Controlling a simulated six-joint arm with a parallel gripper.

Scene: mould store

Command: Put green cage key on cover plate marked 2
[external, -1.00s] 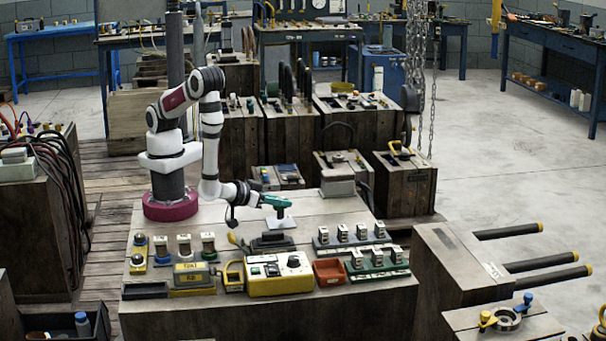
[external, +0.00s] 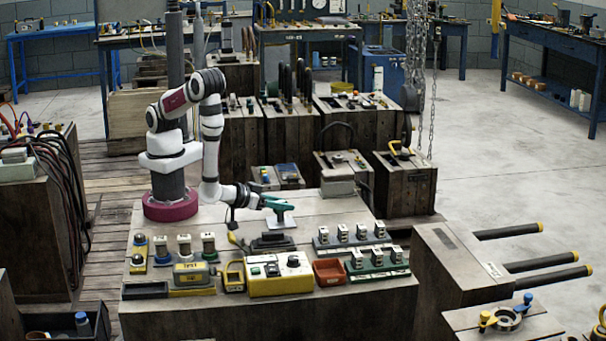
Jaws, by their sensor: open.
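My gripper (external: 284,205), with teal-green fingers, is at the end of the arm over the middle of the bench. Its fingers are apart, close above a pale stand-like piece (external: 281,222); I cannot tell whether they touch it. A small silver-topped piece with a green base (external: 208,245) stands at the left of the bench, away from my gripper; it may be the green cage key. Similar pieces with red (external: 184,246) and blue (external: 161,250) bases stand beside it. Silver blocks stand on a grey-blue rack (external: 352,244) and a green rack (external: 379,272) at the right; their markings are too small to read.
A yellow control box (external: 280,275), a red tray (external: 328,272) and a yellow-grey unit (external: 192,276) line the front of the bench. A dark block (external: 272,242) lies in front of my gripper. The back right of the bench top has bare room.

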